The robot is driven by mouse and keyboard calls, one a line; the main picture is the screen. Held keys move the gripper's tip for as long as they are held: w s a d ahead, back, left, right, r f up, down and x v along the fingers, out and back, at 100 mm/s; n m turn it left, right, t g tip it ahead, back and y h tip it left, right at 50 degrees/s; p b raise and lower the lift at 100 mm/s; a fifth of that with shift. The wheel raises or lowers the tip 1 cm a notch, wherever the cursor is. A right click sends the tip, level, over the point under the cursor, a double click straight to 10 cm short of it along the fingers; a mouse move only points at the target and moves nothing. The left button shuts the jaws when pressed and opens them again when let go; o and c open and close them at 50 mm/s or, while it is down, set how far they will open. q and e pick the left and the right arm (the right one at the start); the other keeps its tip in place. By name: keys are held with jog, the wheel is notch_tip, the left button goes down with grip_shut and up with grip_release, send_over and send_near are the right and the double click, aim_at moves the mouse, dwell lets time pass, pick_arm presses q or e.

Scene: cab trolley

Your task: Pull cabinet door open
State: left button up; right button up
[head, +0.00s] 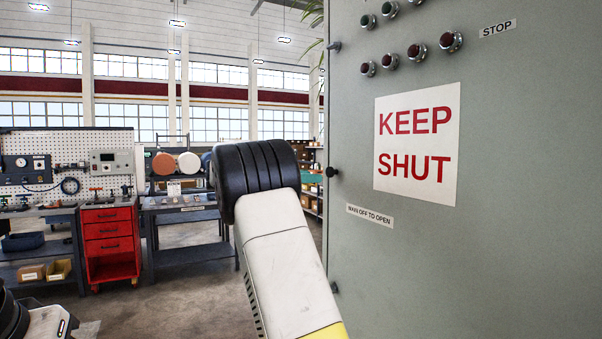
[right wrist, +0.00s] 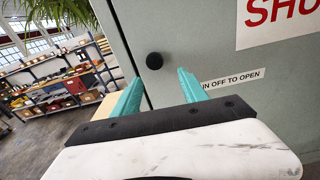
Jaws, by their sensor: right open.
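The grey-green cabinet door (head: 420,265) fills the right of the head view, with a red-lettered KEEP SHUT sign (head: 417,143). It looks shut. A small black round knob (head: 331,172) sits near its left edge. In the right wrist view the knob (right wrist: 154,61) shows beyond and between the teal fingertips of my right gripper (right wrist: 160,78). The fingers are open and apart, with nothing between them; the exact gap to the knob is unclear. In the head view my right arm hides most of this gripper; a teal finger (head: 312,179) shows left of the knob. My left gripper is not seen.
Buttons (head: 390,60) and labels are on the cabinet's upper part. A workbench (head: 40,210), a red drawer unit (head: 110,243) and a dark table (head: 185,225) stand at the back left. Shelves (right wrist: 60,85) stand beyond the cabinet's left edge. Floor between is clear.

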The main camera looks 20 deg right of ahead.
aim_at(328, 171)
jog(key=shift+h, duration=0.4)
jog(key=d, duration=0.2)
jog(key=w+d, duration=0.1)
jog(key=d, duration=0.1)
jog(key=d+r, duration=0.1)
jog(key=d, duration=0.2)
jog(key=shift+w, duration=0.15)
jog(key=shift+c, duration=0.4)
grip_shut()
jog(key=shift+a, duration=0.1)
dwell(0.5)
